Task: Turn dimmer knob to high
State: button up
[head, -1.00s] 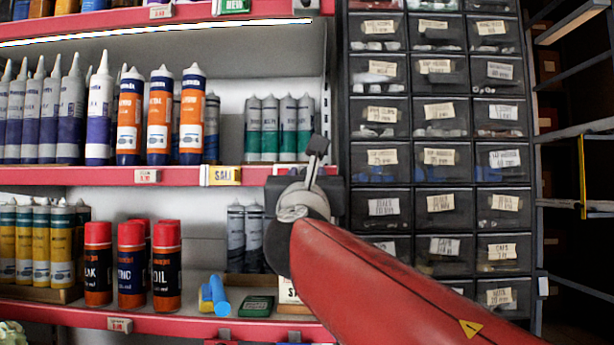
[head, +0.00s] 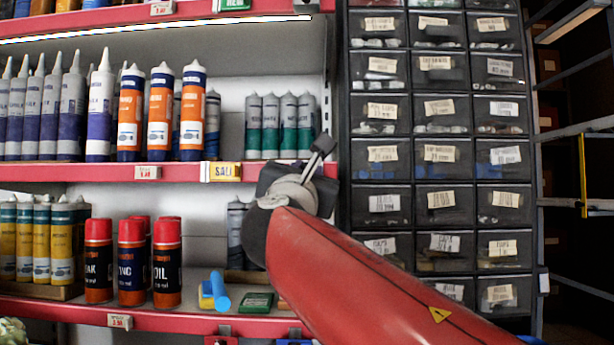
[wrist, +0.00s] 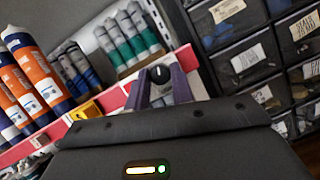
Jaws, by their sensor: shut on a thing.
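The dimmer knob (wrist: 160,73) is small, round and dark, with a pale pointer mark, in the middle of the wrist view. It sits at the red shelf edge, and the mark points roughly up in that picture. My gripper (wrist: 161,82) is shut on it, with one purple finger on each side. In the head view my wrist and red arm hide the knob and the fingers. A lit strip light (head: 160,30) runs under the upper shelf.
Orange-labelled tubes (head: 160,110) and green-labelled tubes (head: 285,125) stand on the shelf near my gripper. A yellow SALE tag (head: 222,171) hangs on the shelf edge. Dark drawer units (head: 440,150) stand close on the right. Red-capped cans (head: 132,260) are on the shelf below.

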jog(key=m+g+h+p, duration=0.1)
jog(key=m+g+p, duration=0.1)
jog(key=m, duration=0.4)
jog(key=m+g+h+p, duration=0.1)
jog(key=m+g+p, duration=0.1)
jog(key=m, duration=0.4)
jog(key=r+m+g+h+p, duration=0.1)
jog(key=m+g+p, duration=0.1)
jog(key=m, duration=0.5)
jog(key=shift+a+h+p, duration=0.2)
jog(key=shift+h+p, duration=0.1)
jog(key=shift+p, duration=0.05)
jog(key=m+g+y+p, duration=0.1)
jog(key=m, duration=0.2)
jog(key=shift+m+g+p, duration=0.3)
jog(key=shift+m+p, duration=0.1)
jog(key=m+y+p, duration=0.1)
jog(key=m, duration=0.1)
jog(key=shift+d+m+y, duration=0.15)
jog(key=shift+m+y, duration=0.25)
jog(key=m+g+y, duration=0.1)
jog(key=m+y, duration=0.2)
jog(key=m, duration=0.2)
jog(key=shift+d, duration=0.15)
jog(key=shift+m+y, duration=0.3)
jog(key=shift+y, duration=0.1)
